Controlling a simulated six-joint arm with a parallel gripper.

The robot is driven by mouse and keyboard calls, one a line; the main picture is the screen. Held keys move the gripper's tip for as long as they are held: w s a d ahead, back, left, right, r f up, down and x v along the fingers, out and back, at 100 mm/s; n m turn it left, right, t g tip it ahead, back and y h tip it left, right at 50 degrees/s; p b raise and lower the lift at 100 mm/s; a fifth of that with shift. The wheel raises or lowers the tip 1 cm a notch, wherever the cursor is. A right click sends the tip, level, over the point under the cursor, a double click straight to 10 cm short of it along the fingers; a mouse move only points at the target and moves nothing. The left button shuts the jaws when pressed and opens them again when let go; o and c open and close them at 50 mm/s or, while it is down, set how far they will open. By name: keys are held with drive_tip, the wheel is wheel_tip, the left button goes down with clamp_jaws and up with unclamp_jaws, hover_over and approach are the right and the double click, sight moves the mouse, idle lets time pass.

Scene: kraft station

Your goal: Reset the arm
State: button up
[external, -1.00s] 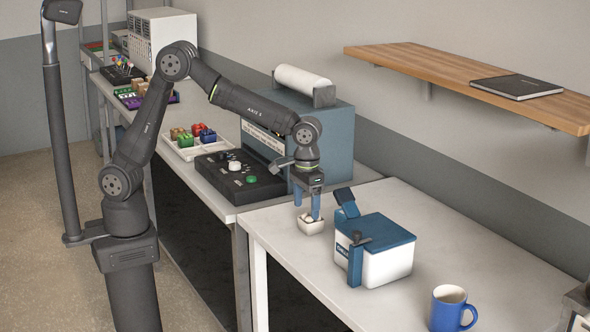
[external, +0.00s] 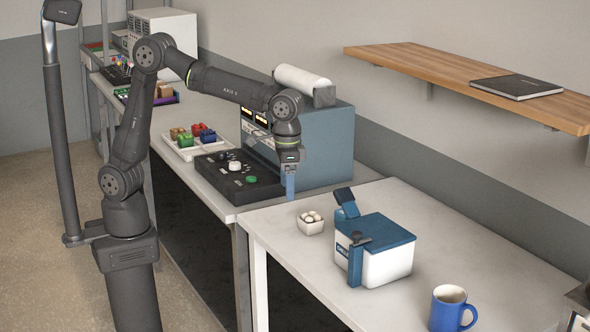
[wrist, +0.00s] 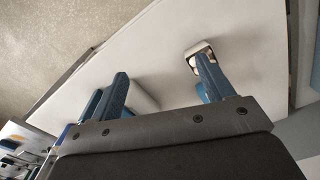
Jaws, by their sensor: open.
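My gripper (external: 289,188) hangs pointing down in the external view, above the near edge of the blue-grey machine and the white table. In the wrist view its two blue fingers (wrist: 165,78) are spread wide apart with nothing held between them. A small white bowl (external: 311,222) with white round items in it stands on the white table, below and to the right of the gripper and apart from it. The bowl also shows in the wrist view (wrist: 191,47), partly covered by the right finger.
A white box with a blue lid (external: 386,262) and a blue mug (external: 452,310) stand on the white table (external: 455,225). A black control panel (external: 238,178), a blue-grey machine (external: 327,150) and a tray of coloured blocks (external: 173,147) are on the left bench. A wooden shelf (external: 440,72) juts from the wall.

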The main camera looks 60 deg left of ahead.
drive_tip(key=w+a+r+n, duration=0.1)
drive_tip(key=w+a, duration=0.3)
drive_tip(key=a, duration=0.7)
drive_tip(key=w+a+r+n, duration=0.1)
drive_tip(key=w+a, duration=0.4)
drive_tip(key=a, duration=0.5)
drive_tip(key=shift+w+a, duration=0.3)
drive_tip(key=shift+a, duration=0.05)
drive_tip(key=shift+d, duration=0.15)
drive_tip(key=s+d+m, duration=0.2)
drive_tip(key=s+d, duration=0.2)
drive_tip(key=d, duration=0.6)
drive_tip(key=s+d+r+m, duration=0.1)
drive_tip(key=s+d+m, duration=0.2)
drive_tip(key=d, duration=0.7)
drive_tip(key=shift+s, duration=0.35)
